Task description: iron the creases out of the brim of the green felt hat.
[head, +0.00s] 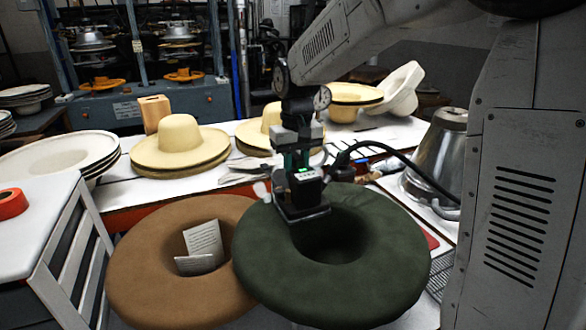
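The green felt hat (380,275) lies upside down in the front middle, its wide brim rounded around the dark opening of its crown. My gripper (297,150) is above the brim's back left part and appears shut on a small dark iron (302,195) with a green light. The iron's flat sole is at the brim close to the crown opening; I cannot tell whether it presses on the felt or hovers just above. A black cord runs from the iron to the right. The fingertips are partly hidden. No distinct creases show on the visible brim.
A brown hat (150,270) with paper cards (203,245) touches the green hat's left side. Cream hats (180,145) stand on the white table (125,180) behind. A metal dome (440,150) stands at the right. A white cabinet (40,225) with an orange tape roll (12,204) is at the left.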

